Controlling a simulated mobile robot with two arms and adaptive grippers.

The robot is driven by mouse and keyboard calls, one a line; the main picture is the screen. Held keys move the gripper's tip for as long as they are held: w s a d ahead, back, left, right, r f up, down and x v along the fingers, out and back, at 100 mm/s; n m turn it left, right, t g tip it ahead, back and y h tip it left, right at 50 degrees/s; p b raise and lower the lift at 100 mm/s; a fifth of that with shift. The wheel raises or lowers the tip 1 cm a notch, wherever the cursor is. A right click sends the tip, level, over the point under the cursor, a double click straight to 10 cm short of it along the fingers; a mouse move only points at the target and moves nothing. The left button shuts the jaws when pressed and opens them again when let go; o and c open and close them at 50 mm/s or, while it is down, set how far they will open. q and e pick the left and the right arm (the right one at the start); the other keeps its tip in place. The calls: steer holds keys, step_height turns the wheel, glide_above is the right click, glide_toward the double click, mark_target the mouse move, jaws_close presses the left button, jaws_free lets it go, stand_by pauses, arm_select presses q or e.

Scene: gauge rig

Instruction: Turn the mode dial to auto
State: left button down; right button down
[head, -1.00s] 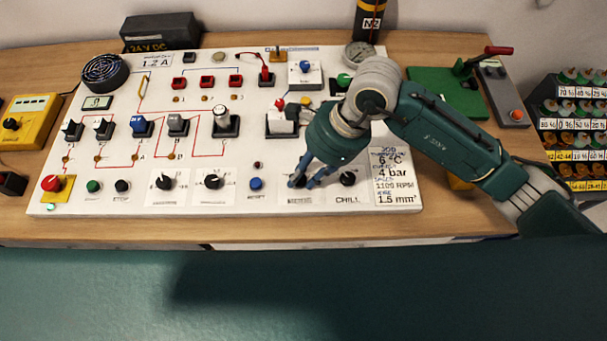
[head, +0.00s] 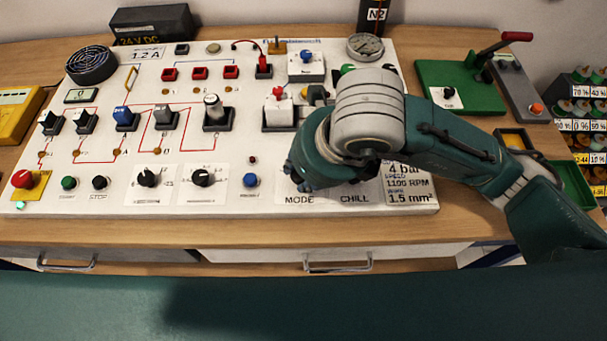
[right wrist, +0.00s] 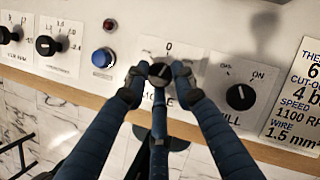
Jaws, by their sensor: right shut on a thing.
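The mode dial (right wrist: 160,74) is a small dark round knob on a white plate marked MODE, at the front right of the white panel. In the right wrist view, the fingers of my right gripper (right wrist: 158,76) are closed around it, and they hide parts of the plate's lettering, though a 0 shows above the knob. A pale mark shows on the knob's face, but I cannot read its setting. In the head view my right gripper (head: 298,178) hides the dial, and only the MODE plate's front edge (head: 299,200) shows. My left gripper is not in view.
The black chill dial (right wrist: 240,97) stands close to the right of the mode dial. A blue button (right wrist: 103,58) is to its left. The white panel (head: 120,207) holds several switches and knobs. A pressure gauge (head: 366,46) stands behind my right arm. The wooden table's front strip is clear.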

steer(key=m+h, duration=0.1)
steer(key=m, duration=0.2)
steer(key=shift+a+r+t, duration=0.15)
steer(key=shift+t, duration=0.25)
steer(key=shift+m+h, duration=0.4)
steer(key=shift+m, duration=0.9)
steer(key=c, duration=1.4)
jaws_free()
steer(key=shift+s, duration=0.1)
steer(key=a+v, duration=0.1)
steer(key=v, duration=1)
steer(key=shift+s+d+r, duration=0.3)
steer(key=shift+d+r, duration=0.05)
steer(key=shift+d, duration=0.1)
